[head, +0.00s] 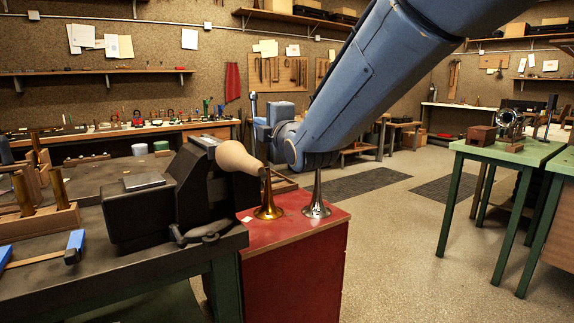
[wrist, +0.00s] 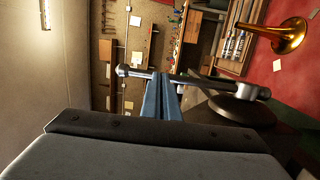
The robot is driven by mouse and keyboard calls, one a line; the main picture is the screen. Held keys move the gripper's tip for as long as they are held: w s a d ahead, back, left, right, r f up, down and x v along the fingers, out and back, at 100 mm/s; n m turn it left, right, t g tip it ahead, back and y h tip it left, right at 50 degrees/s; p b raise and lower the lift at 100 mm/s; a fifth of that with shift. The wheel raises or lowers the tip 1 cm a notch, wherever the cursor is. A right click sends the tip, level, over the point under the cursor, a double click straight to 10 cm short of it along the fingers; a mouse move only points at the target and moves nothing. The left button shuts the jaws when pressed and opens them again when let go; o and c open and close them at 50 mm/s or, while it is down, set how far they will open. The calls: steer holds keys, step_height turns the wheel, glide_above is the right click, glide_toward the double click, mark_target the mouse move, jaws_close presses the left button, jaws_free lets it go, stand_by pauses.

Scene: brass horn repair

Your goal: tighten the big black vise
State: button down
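The big black vise (head: 192,185) stands on the dark workbench at left in the head view, with a tan rounded piece (head: 237,158) at its upper right. The vise's steel handle bar (wrist: 220,86), with knobbed ends, crosses the wrist view in front of a dark round part. My gripper (wrist: 160,76) shows as two blue fingers side by side, together with no clear gap. Their tips overlap the bar towards its left end; whether they touch it I cannot tell.
On the red cabinet (head: 325,220) right beside the vise stand a brass bell (head: 268,208) and a silver bell (head: 316,206), close to my arm. The bench (head: 130,262) holds wooden blocks with brass posts. Open floor lies between the cabinet and the green table (head: 505,150).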

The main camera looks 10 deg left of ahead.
steer(key=shift+r, duration=0.1)
steer(key=r+v, duration=0.1)
steer(key=v, duration=1.3)
steer(key=shift+r+b, duration=0.25)
steer(key=shift+b, duration=0.2)
steer(key=s+d+f+m+g+h+p, duration=0.25)
steer(key=d+f+m+h, duration=0.35)
steer(key=d+f, duration=0.45)
steer(key=s+d+f+m+g+h+p, duration=0.2)
steer(key=d+f+m+g+h+p, duration=0.15)
steer(key=d+f+m, duration=0.75)
steer(key=s+d+f+m+g+h+p, duration=0.1)
steer(key=s+d+m+g, duration=0.3)
steer(key=s, duration=0.5)
steer(key=s+d+f+m+g+h+p, duration=0.1)
steer(key=s+d+f+m+g, duration=0.3)
steer(key=s+d, duration=0.4)
steer(key=shift+s+f+m+p, duration=0.3)
steer(key=shift+s+p, duration=0.35)
steer(key=shift+s, duration=0.3)
